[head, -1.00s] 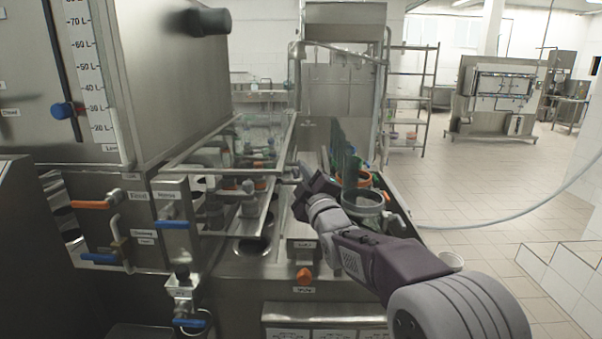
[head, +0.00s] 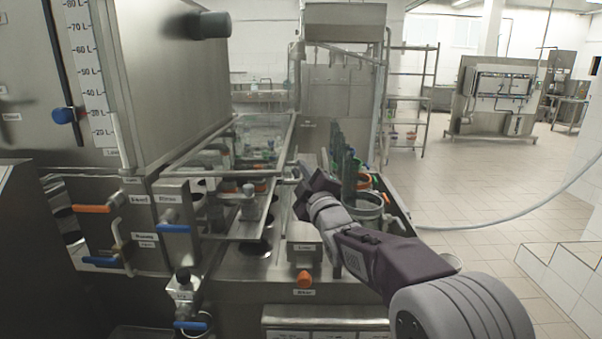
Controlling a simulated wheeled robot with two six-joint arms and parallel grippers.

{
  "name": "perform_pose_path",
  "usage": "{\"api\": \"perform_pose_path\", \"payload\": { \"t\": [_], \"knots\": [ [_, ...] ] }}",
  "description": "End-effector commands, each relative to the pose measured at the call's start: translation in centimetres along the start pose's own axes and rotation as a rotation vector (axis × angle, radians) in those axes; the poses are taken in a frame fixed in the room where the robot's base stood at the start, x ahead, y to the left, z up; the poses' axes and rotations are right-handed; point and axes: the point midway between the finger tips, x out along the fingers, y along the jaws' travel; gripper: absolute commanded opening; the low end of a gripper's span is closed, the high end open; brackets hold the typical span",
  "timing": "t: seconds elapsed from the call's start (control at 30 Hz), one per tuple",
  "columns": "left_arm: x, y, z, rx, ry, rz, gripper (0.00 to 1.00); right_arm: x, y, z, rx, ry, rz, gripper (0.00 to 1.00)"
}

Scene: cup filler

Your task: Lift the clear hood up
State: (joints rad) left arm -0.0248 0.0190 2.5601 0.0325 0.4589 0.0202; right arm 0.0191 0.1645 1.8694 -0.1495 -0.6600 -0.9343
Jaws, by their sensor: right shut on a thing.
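The clear hood (head: 262,140) is a see-through panel with a metal frame over the filling machine, left of centre in the head view. It sits low and slightly tilted above the filling nozzles (head: 250,200). My right gripper (head: 302,172) is at the hood's right edge, shut on what appears to be its frame or handle. The fingertips are small and partly hidden by the gripper's own body. My left gripper is not in view.
A steel tank with a litre scale (head: 90,75) stands at the left. Orange and blue valve handles (head: 92,209) stick out below it. Cups (head: 365,206) and green parts stand right of my right gripper. Open tiled floor (head: 480,180) lies to the right.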

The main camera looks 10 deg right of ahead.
Motion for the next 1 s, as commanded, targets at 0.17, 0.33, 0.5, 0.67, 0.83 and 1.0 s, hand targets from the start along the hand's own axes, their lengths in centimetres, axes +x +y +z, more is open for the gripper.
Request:
{"api": "perform_pose_path", "payload": {
  "t": [0.17, 0.33, 0.5, 0.67, 0.83, 1.0],
  "knots": [
    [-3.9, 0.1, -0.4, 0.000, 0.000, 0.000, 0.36, 0.8, 4.3, -2.1, -0.094, 0.002, -0.029, 0.00],
    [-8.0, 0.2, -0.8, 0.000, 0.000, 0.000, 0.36, 1.9, 8.4, -4.8, -0.229, 0.002, -0.085, 0.00],
    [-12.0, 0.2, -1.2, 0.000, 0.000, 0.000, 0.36, 3.2, 11.8, -8.2, -0.377, 0.003, -0.147, 0.00],
    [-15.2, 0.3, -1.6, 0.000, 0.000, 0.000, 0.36, 4.6, 14.2, -11.4, -0.513, 0.002, -0.206, 0.00],
    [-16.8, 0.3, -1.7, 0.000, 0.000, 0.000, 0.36, 5.4, 15.0, -13.3, -0.597, 0.000, -0.242, 0.00],
    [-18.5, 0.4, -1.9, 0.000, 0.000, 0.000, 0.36, 6.2, 16.0, -15.1, -0.666, 0.001, -0.270, 0.00]
  ]
}}
